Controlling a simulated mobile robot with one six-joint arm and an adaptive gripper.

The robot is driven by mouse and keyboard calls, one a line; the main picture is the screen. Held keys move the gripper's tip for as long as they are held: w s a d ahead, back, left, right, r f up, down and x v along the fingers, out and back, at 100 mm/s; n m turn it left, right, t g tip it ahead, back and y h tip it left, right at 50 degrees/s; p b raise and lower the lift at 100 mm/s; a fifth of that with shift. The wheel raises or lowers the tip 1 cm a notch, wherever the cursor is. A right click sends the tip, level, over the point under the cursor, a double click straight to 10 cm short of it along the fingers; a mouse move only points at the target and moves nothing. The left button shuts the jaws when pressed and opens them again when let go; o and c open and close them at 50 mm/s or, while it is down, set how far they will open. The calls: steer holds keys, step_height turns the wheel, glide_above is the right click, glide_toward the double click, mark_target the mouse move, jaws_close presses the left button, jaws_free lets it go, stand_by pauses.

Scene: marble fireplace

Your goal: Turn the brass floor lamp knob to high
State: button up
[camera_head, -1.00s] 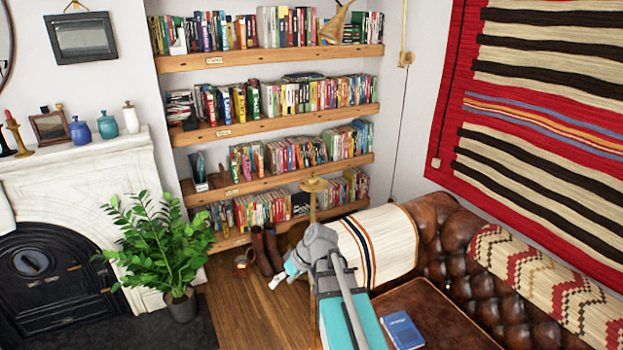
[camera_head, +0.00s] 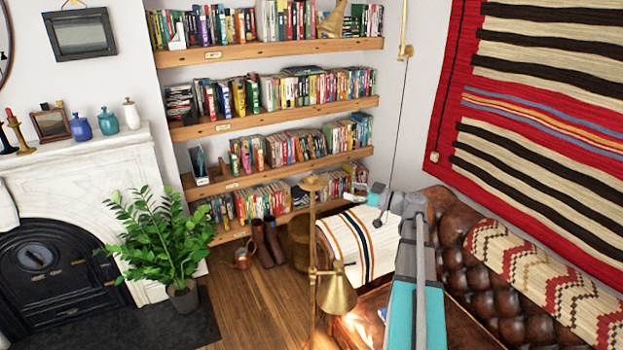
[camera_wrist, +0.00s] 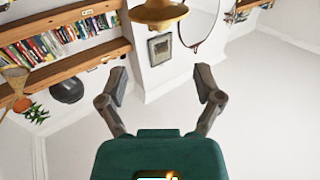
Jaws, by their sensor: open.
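The brass floor lamp (camera_head: 313,232) stands in the lower middle of the head view, with a flat round top on a thin pole. Its brass cone shade (camera_head: 338,294) hangs low on the right side of the pole, with a warm glow beneath. I cannot make out the knob. My gripper (camera_head: 346,202) is right of the upper pole and points left toward it; whether they are level in depth is unclear. In the wrist view my gripper (camera_wrist: 160,84) is open and empty. A round brass part (camera_wrist: 158,12), likely the lamp's top, is beyond the fingertips.
A brown leather sofa (camera_head: 450,235) with a striped throw (camera_head: 350,255) is behind and right of the lamp. Boots (camera_head: 265,243) stand by the bookshelves. A potted plant (camera_head: 160,240) is left, by the fireplace (camera_head: 45,265). Wood floor (camera_head: 265,295) left of the lamp is clear.

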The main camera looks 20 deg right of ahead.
mark_target(317, 181)
steer(key=shift+w+r, duration=0.1)
stand_by(0.4)
steer(key=shift+x, duration=6.75)
steer(key=c, duration=1.2)
steer(key=shift+o, duration=0.2)
